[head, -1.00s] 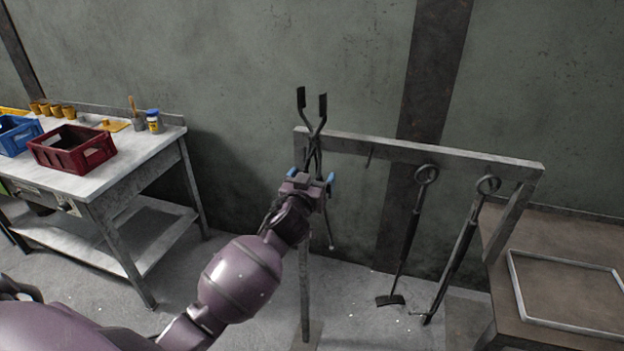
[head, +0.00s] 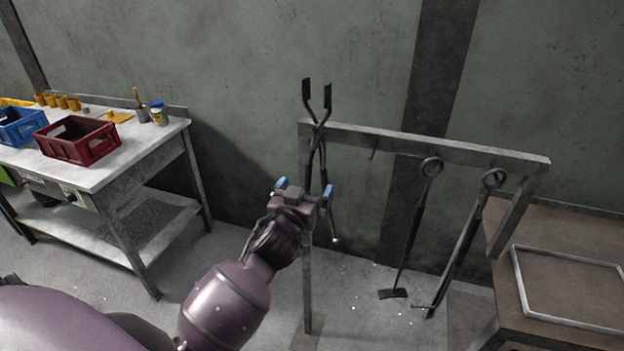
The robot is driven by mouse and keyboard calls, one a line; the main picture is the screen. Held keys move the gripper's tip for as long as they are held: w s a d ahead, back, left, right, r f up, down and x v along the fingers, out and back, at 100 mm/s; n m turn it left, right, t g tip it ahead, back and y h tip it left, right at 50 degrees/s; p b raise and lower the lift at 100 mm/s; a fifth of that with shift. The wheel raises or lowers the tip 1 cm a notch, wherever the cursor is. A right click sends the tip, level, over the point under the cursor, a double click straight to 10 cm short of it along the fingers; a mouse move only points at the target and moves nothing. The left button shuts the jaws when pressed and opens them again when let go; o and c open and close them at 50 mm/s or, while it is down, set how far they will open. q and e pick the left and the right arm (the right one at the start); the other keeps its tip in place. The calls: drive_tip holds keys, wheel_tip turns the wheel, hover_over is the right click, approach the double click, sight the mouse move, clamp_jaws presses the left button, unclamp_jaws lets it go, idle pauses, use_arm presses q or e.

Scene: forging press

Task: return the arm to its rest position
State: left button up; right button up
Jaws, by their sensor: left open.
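My left arm comes in from the lower left, and its left gripper (head: 305,188) is open, with its two blue fingertips spread apart. The gripper is in front of the left end of the tool rack (head: 450,150). A pair of dark tongs (head: 318,122) hangs upright at the rack's left post, jaws up, just above and behind the gripper. The tongs' lower handles show beside the right finger and are partly hidden by the gripper. I cannot tell whether a finger touches them. My right gripper is not in view.
Two long tools, a rake-like one (head: 413,225) and another (head: 465,245), hang on the rack to the right. A workbench (head: 120,165) at left holds a red crate (head: 77,140), a blue crate (head: 18,127) and small pots. A brown table (head: 540,235) with a metal frame stands right.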

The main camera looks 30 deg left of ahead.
use_arm(q)
drive_tip(key=s+d+f+m+g+h, duration=0.2)
drive_tip(key=s+f+g, duration=0.1)
drive_tip(key=s+f, duration=0.8)
drive_tip(key=s+d+f+m+g+h, duration=0.2)
drive_tip(key=s+d+f, duration=0.1)
drive_tip(key=s+f, duration=0.9)
drive_tip(key=shift+f+g, duration=0.35)
drive_tip(key=shift+g, duration=0.05)
drive_tip(key=shift+s, duration=0.1)
